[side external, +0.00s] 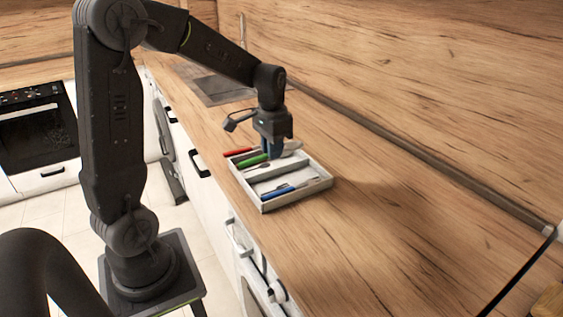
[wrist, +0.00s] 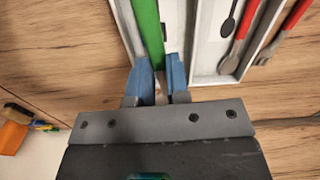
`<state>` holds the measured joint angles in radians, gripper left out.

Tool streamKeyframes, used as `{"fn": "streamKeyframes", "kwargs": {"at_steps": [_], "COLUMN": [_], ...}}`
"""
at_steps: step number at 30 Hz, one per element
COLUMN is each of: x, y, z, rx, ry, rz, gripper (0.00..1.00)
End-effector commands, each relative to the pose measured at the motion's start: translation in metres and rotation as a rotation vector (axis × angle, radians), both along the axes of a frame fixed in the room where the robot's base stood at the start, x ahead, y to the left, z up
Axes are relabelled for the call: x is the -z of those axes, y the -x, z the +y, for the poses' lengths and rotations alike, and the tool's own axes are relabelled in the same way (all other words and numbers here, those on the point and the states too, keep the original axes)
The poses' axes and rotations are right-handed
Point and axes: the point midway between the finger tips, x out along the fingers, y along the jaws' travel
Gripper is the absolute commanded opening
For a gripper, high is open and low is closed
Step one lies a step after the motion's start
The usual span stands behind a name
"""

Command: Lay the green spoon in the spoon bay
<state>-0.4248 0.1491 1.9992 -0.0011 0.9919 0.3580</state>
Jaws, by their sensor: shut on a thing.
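The green spoon (side external: 254,160) has a long green handle, which also shows in the wrist view (wrist: 149,32). My gripper (side external: 273,152) is shut on it, with the blue fingers (wrist: 158,78) on either side. The handle lies over the white cutlery tray (side external: 297,199); I cannot tell whether it touches the tray. The spoon's bowl is hidden or out of view in the wrist view. A tray bay (wrist: 207,53) at the right of the wrist view holds a dark spoon (wrist: 229,25) and a red-handled spoon (wrist: 244,22).
Another red-handled utensil (wrist: 293,28) lies at the right, beyond the tray wall, on the wood. A blue-handled utensil (side external: 278,192) lies in the tray's near bay. The wooden worktop (side external: 400,220) is clear to the right. A sink (side external: 218,89) is behind.

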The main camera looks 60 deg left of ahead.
Motion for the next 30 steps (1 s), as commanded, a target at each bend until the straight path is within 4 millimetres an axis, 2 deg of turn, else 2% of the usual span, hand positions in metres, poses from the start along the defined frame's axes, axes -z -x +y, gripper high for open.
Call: {"fn": "streamKeyframes", "kwargs": {"at_steps": [1, 6, 10, 17, 30], "x": [-0.002, -0.009, -0.011, -0.002, 0.047], "y": [-0.008, -0.033, -0.043, -0.046, -0.046], "z": [0.014, 0.057, 0.079, 0.087, 0.086], "rx": [0.005, 0.047, 0.072, 0.084, 0.084], "ry": [0.000, 0.000, 0.000, 0.000, 0.000], "rz": [-0.002, -0.006, -0.008, -0.008, -0.007], "gripper": [0.00, 0.00, 0.00, 0.00, 0.00]}}
